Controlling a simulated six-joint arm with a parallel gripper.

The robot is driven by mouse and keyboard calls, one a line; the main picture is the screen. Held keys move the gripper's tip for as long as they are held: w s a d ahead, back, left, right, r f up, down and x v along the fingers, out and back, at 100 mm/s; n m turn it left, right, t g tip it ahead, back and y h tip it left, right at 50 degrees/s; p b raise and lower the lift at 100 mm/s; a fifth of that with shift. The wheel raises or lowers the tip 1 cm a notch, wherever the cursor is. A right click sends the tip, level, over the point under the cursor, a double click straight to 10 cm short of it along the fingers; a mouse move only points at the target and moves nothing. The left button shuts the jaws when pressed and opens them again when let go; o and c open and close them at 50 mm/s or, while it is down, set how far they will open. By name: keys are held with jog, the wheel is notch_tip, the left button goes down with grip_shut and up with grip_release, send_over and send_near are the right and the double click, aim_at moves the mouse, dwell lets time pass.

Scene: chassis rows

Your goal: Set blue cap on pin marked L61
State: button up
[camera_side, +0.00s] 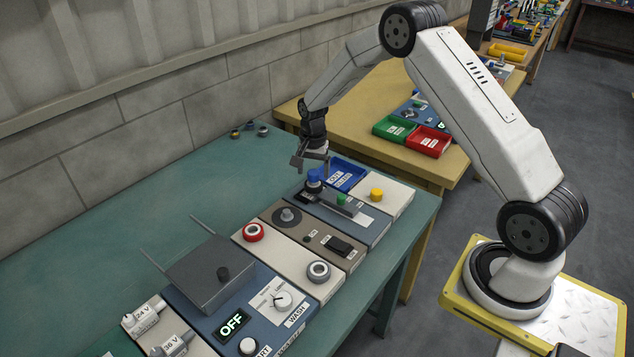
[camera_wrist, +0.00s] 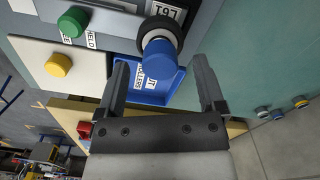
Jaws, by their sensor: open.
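The blue cap (camera_side: 314,176) stands upright on a dark round collar at the far end of a blue-grey chassis panel. In the wrist view the blue cap (camera_wrist: 161,60) sits over a black ring (camera_wrist: 160,30), beside a label reading L61 (camera_wrist: 167,14). Any pin under the cap is hidden. My gripper (camera_side: 312,164) is open just above the cap and holds nothing. In the wrist view my gripper (camera_wrist: 161,76) has one finger on each side of the cap, with gaps between the fingers and the cap.
A green knob (camera_side: 341,198) and a yellow knob (camera_side: 376,194) stand nearby. A blue tray (camera_side: 352,166) lies close behind the cap. Other chassis panels with a red ring (camera_side: 253,232) and a grey box (camera_side: 211,273) run toward the front.

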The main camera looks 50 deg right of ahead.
jog(key=shift+r, duration=3.9)
notch_tip(320, 180, up, 7)
jog(key=shift+a, duration=0.1)
jog(key=s+a+f+n+t, duration=0.1)
jog(key=s+a+f+n, duration=0.1)
jog(key=s+a+n, duration=0.4)
jog(key=s+a+f+n+t, duration=0.1)
jog(key=s+a+n, duration=0.6)
jog(key=s, duration=0.9)
jog(key=shift+a+f+t, duration=0.3)
jog(key=shift+a+f, duration=0.3)
jog(key=shift+f, duration=0.05)
jog(key=shift+w, duration=0.1)
